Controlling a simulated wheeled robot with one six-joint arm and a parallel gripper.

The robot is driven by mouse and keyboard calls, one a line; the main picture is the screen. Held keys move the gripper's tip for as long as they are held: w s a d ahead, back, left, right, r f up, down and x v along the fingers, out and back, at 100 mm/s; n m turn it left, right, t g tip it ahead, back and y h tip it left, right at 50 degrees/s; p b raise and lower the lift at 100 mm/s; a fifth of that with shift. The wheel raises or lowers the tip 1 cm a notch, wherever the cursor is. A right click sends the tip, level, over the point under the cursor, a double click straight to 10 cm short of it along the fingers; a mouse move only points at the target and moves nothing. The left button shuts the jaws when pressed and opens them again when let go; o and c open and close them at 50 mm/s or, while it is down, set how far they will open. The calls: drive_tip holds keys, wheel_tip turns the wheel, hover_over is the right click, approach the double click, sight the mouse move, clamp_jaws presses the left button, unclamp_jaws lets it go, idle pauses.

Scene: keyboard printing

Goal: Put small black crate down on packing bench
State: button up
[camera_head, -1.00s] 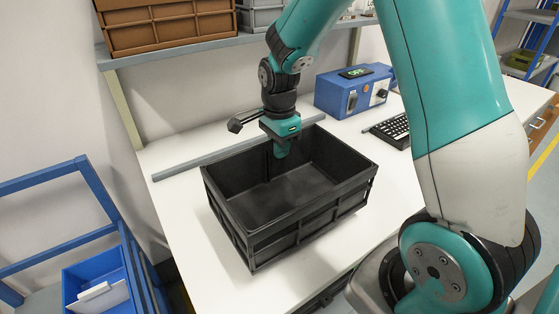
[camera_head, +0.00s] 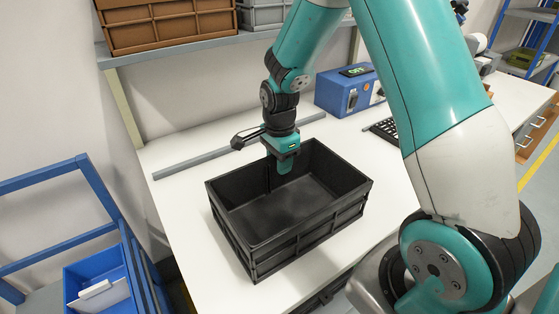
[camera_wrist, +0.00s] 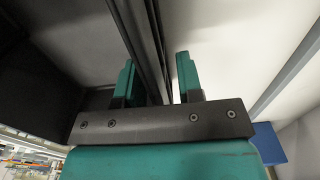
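The small black crate (camera_head: 240,242) is upright and empty, over the white top of the packing bench (camera_head: 190,215). It is low, at or just above the surface; I cannot tell whether its whole base touches. My gripper (camera_head: 285,165) is at the crate's far wall, pointing down.
A blue device (camera_head: 345,92) with a green display and a black keyboard (camera_head: 384,130) stand to the right. A grey strip (camera_head: 195,164) runs along the bench's back. A shelf (camera_head: 180,51) with brown and grey crates hangs above. A blue frame with a bin (camera_head: 92,285) is at left.

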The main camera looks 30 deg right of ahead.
wheel_tip(320, 180, up, 11)
drive_tip(key=shift+r, duration=0.35)
drive_tip(key=shift+s+a+r, duration=0.1)
drive_tip(key=shift+a+r, duration=0.05)
drive_tip(key=shift+r, duration=0.2)
drive_tip(key=s+a+r+n+y, duration=0.2)
drive_tip(key=s+a+r+n, duration=0.1)
drive_tip(key=s+a+n, duration=0.5)
drive_tip(key=s+a+r+n+y, duration=0.2)
drive_tip(key=s+a+n, duration=0.7)
drive_tip(key=s+n, duration=0.5)
drive_tip(key=n, duration=0.3)
drive_tip(key=shift+s+r, duration=0.3)
drive_tip(key=shift+r, duration=0.1)
